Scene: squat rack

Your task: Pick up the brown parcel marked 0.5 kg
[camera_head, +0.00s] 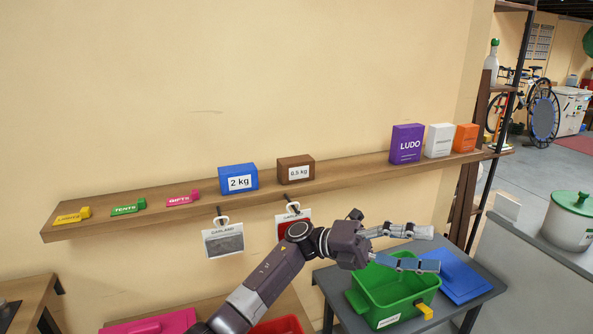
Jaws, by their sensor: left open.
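The brown parcel (296,168) has a white label reading 0.5 kg and sits on the wooden wall shelf (350,174), near its middle. A blue parcel (238,179) marked 2 kg stands to its left on the same shelf. My left gripper (430,249) is open and empty. It is below the shelf and to the right of the brown parcel, with its fingers pointing right above the green bin. My right gripper is not in view.
Yellow, green and pink tags lie at the shelf's left. A purple LUDO box (407,144), a white box and an orange box (466,138) stand at its right. Garland cards (223,243) hang below. A green bin (372,293) and blue item (464,282) occupy the grey table.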

